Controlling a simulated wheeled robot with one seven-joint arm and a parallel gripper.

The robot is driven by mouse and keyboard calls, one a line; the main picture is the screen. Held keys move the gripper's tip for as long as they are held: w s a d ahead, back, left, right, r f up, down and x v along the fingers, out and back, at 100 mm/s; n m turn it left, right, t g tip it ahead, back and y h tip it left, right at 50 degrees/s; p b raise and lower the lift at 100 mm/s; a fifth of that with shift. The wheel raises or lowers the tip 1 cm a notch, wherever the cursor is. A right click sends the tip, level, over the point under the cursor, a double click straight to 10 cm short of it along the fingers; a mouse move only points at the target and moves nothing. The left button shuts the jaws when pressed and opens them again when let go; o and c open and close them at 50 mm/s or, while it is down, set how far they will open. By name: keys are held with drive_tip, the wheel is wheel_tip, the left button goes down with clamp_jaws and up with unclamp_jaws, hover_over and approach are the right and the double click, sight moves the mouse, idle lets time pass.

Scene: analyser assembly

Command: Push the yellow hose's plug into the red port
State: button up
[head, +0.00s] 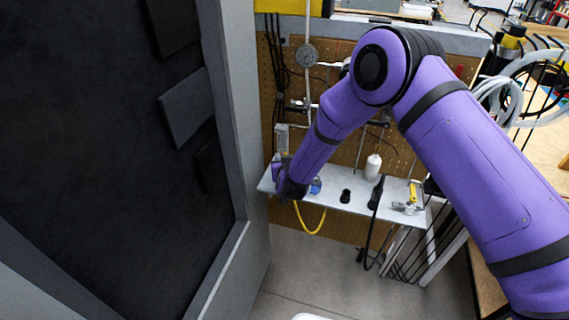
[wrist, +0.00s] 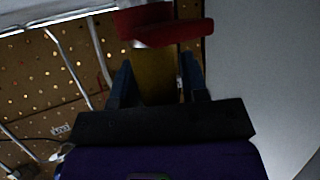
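My gripper (wrist: 158,84) has its two dark fingers on either side of a dull yellow body, which looks like the yellow hose's plug (wrist: 155,75). The fingers appear closed on it. A red part (wrist: 170,34), which looks like the red port, lies directly beyond the plug's far end. Whether the two touch or the plug is inside cannot be told. In the head view my gripper (head: 290,190) is at the left end of a shelf, and the yellow hose (head: 313,230) hangs in a loop below it. The plug and red port are hidden there.
The grey shelf (head: 335,198) holds a white bottle (head: 373,167), a small black piece (head: 346,196) and a yellow-handled item (head: 413,193). A perforated board (head: 340,140) stands behind. A large grey cabinet (head: 240,130) rises close on the left. Black hose hangs at right.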

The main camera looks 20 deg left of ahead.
drive_tip(key=shift+o, duration=1.3)
drive_tip(key=v, duration=1.1)
drive_tip(key=w+d+r+g, duration=0.1)
drive_tip(key=w+d+r, duration=0.25)
drive_tip(key=r, duration=0.45)
drive_tip(key=w+d+r+g, duration=0.1)
drive_tip(key=w+d+r, duration=0.1)
drive_tip(key=d+r, duration=0.5)
drive_tip(key=s+d+r+m+g+h, duration=0.1)
drive_tip(key=s+d+r, duration=0.3)
drive_tip(key=d+r, duration=0.95)
drive_tip(key=s+d+r+m+g+h, duration=0.1)
drive_tip(key=s+d+r+g+h, duration=0.1)
drive_tip(key=s+d+r, duration=0.9)
drive_tip(key=s+d+m+g+h, duration=0.1)
drive_tip(key=s+d, duration=0.4)
drive_tip(key=s, duration=0.4)
drive_tip(key=s+d+m+g+h, duration=0.1)
drive_tip(key=s+d, duration=0.5)
drive_tip(key=s, duration=0.3)
drive_tip(key=shift+d+m, duration=0.25)
drive_tip(key=shift+m, duration=0.05)
